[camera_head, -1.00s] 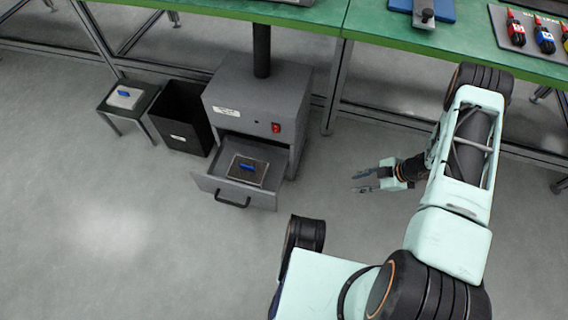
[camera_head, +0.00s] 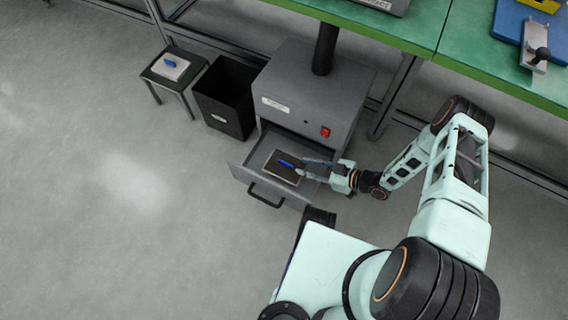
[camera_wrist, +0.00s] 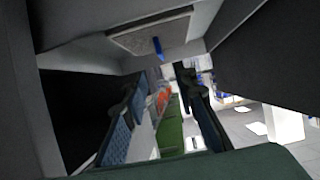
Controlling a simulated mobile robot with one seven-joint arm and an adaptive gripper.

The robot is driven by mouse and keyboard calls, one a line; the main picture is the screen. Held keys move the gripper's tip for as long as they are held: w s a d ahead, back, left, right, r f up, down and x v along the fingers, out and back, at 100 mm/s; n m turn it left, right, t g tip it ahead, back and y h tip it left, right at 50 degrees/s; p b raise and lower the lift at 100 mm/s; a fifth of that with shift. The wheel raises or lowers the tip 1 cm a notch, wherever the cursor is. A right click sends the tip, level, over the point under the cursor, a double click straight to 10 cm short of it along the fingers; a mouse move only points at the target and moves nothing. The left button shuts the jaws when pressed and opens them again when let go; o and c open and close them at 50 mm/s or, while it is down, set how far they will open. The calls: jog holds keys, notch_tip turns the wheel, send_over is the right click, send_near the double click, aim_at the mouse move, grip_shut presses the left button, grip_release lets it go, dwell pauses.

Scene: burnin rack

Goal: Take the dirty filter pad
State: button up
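The dirty filter pad (camera_head: 274,171) is a grey-brown square with a blue grip tab (camera_head: 287,164). It lies in the open drawer (camera_head: 240,173) of the grey box unit. My gripper (camera_head: 306,169) is just right of the tab, its fingers reaching over the drawer's right side. In the wrist view the gripper's fingers (camera_wrist: 163,78) are apart with nothing between them. The pad (camera_wrist: 140,38) and its blue tab (camera_wrist: 157,46) show beyond the fingertips, near the top of that view.
A cleaner, whitish pad (camera_head: 170,68) with a blue tab lies on a small dark stool (camera_head: 158,80) at the left. A black bin (camera_head: 226,103) stands between stool and grey unit (camera_head: 312,95). A green workbench (camera_head: 430,35) runs above. Floor at left is clear.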

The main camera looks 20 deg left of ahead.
aim_at(286, 163)
jog(key=b+x, duration=0.1)
jog(key=x, duration=0.2)
jog(key=b+x, duration=0.1)
jog(key=x, duration=0.2)
jog(key=b+x, duration=0.1)
jog(key=x, duration=0.2)
jog(key=shift+s+a+f, duration=0.1)
jog(key=shift+s+f, duration=0.15)
jog(key=shift+f, duration=0.15)
jog(key=shift+r, duration=0.1)
jog(key=shift+c, duration=0.6)
grip_shut()
